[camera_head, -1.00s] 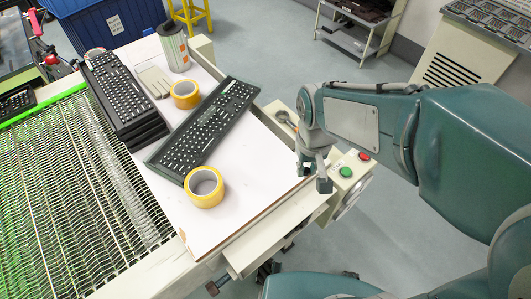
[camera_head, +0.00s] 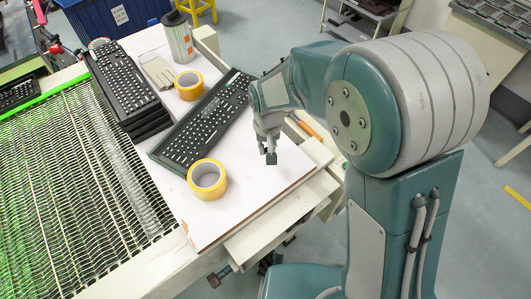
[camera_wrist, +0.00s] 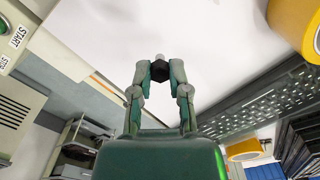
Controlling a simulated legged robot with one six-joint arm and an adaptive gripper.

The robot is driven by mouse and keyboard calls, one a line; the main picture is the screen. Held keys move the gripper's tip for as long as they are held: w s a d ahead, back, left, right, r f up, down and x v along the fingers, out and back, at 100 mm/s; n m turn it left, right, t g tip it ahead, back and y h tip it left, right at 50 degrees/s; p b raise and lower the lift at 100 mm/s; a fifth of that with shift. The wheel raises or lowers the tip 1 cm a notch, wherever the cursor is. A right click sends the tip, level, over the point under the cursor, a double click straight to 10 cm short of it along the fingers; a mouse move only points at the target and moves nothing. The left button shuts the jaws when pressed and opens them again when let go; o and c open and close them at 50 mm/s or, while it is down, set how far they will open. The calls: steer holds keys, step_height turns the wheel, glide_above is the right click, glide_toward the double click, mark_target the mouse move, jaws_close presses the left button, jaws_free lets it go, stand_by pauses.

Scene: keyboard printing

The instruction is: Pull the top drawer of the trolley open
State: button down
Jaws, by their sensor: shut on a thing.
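My gripper (camera_head: 271,158) shows in the head view over the white tabletop near its right edge. In the wrist view, my gripper (camera_wrist: 160,70) has its dark fingertips together, with a small pale thing (camera_wrist: 160,57) showing at their tips; what it is I cannot tell. A pale drawer-like part (camera_head: 285,212) sticks out beneath the front right edge of the white tabletop (camera_head: 245,195). I cannot tell from these views whether it is the trolley's top drawer, and no handle shows clearly.
Yellow tape rolls (camera_head: 207,179), a black keyboard (camera_head: 203,120) and stacked keyboards (camera_head: 125,85) lie on the tabletop. A grey can (camera_head: 178,38) stands behind. An orange-handled thing (camera_head: 308,130) lies by the right edge. A START/STOP button box (camera_wrist: 14,100) shows at the wrist view's left.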

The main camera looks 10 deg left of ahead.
mark_target(266, 148)
steer(key=shift+w+a+f, duration=0.1)
steer(key=shift+a+f, duration=0.05)
steer(key=shift+f, duration=0.15)
step_height(266, 148, down, 3)
steer(key=shift+w+a+f, duration=0.1)
steer(key=c, duration=0.6)
jaws_free()
steer(key=shift+f, duration=0.1)
step_height(266, 148, up, 12)
steer(key=shift+r, duration=0.15)
